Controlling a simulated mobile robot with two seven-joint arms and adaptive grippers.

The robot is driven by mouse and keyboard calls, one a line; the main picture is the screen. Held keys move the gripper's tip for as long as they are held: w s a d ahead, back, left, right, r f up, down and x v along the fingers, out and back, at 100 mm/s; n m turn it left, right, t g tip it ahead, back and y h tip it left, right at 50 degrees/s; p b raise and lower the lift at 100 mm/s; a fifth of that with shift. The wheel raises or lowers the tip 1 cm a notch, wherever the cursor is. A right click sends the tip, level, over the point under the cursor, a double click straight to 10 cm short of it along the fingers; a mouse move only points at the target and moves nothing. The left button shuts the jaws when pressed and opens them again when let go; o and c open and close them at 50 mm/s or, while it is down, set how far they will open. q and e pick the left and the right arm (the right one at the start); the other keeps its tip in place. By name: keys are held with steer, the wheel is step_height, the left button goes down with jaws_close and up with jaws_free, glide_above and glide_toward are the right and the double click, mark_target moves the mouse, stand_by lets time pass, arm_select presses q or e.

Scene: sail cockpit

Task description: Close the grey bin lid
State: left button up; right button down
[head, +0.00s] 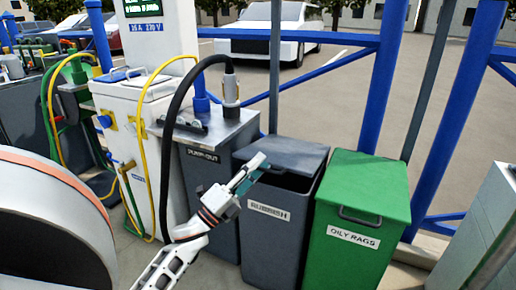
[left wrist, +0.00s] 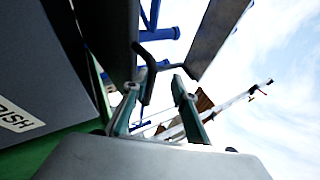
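The grey bin (head: 272,226), labelled RUBBISH, stands between the pump-out cabinet and a green bin. Its grey lid (head: 290,152) is tilted partly open, with a dark gap under its front edge. My left gripper (head: 250,172) is at the lid's front left, close to that edge. In the left wrist view its two fingers (left wrist: 160,100) are apart with nothing held between them. A black bar handle (left wrist: 147,72) shows just beyond the fingers, near the left one; I cannot tell whether they touch. The bin's labelled front (left wrist: 40,90) is at the left there. My right gripper is not in view.
The green OILY RAGS bin (head: 355,215) stands close on the right, lid shut. The pump-out cabinet (head: 205,140) with a thick black hose (head: 175,110) is on the left, beside a white pedestal (head: 135,95) with yellow hoses. Blue railing (head: 385,75) runs behind.

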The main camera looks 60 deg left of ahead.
arm_select(q)
steer(key=shift+r, duration=0.3)
steer(key=s+a+f, duration=0.1)
steer(key=s+f, duration=0.4)
steer(key=f, duration=0.2)
steer(key=shift+f, duration=0.25)
stand_by(0.8)
